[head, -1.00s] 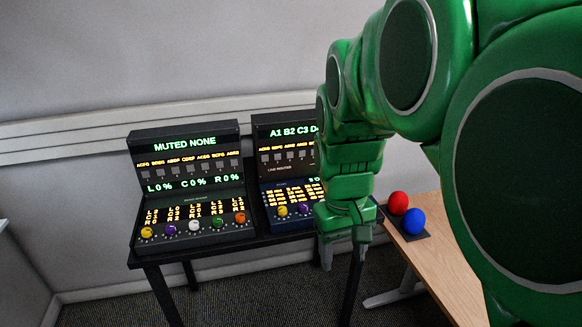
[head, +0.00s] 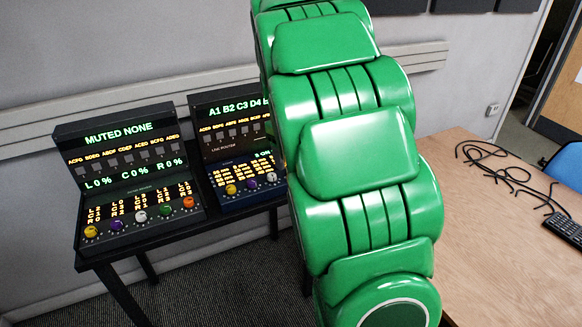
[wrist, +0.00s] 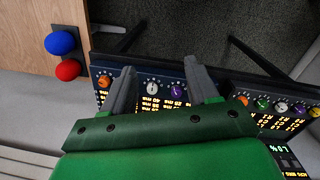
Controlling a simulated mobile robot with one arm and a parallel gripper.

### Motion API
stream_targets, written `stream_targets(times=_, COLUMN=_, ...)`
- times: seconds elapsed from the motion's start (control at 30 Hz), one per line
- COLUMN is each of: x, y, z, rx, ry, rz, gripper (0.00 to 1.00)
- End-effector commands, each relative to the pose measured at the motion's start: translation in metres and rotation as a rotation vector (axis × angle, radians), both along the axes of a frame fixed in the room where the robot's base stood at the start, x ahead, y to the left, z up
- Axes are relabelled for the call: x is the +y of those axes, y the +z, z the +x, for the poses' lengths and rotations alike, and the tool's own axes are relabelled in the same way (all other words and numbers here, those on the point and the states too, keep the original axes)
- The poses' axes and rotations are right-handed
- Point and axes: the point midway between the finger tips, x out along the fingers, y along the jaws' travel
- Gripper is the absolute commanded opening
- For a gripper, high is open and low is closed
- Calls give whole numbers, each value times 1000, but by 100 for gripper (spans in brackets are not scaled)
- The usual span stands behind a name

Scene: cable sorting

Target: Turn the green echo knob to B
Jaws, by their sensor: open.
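The left console (head: 127,187) has a green knob (head: 165,210) between a white and an orange one; this green knob also shows in the wrist view (wrist: 262,104). The right console (head: 232,160) has yellow, purple and white knobs showing, and my arm hides the rest of its row. I cannot read an echo label or any knob's setting. In the wrist view, my gripper (wrist: 159,66) is open and empty over the right console. Its fingers appear either side of that console's white knob (wrist: 152,88) and purple knob (wrist: 178,91). Contact with the panel is not visible.
Both consoles stand on a black table (head: 95,262) against the wall. A wooden table (head: 465,215) at the right bears black cables (head: 505,175) and a remote (head: 563,229).

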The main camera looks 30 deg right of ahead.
Motion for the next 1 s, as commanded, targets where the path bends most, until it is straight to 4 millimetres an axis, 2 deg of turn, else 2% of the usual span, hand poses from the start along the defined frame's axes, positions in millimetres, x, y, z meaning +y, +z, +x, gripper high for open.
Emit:
stream_targets(times=0.1, x=-14, y=-12, z=26, rx=-4, ry=41, rz=0, gripper=59)
stream_targets(times=0.3, x=-35, y=-31, z=66, rx=-13, ry=120, rz=2, gripper=59)
stream_targets(times=0.7, x=-73, y=-78, z=136, rx=-35, ry=286, rz=16, gripper=59)
stream_targets(times=0.8, x=-79, y=-90, z=146, rx=-36, ry=318, rz=23, gripper=59)
stream_targets(times=1.0, x=-85, y=-97, z=158, rx=-46, ry=351, rz=23, gripper=59)
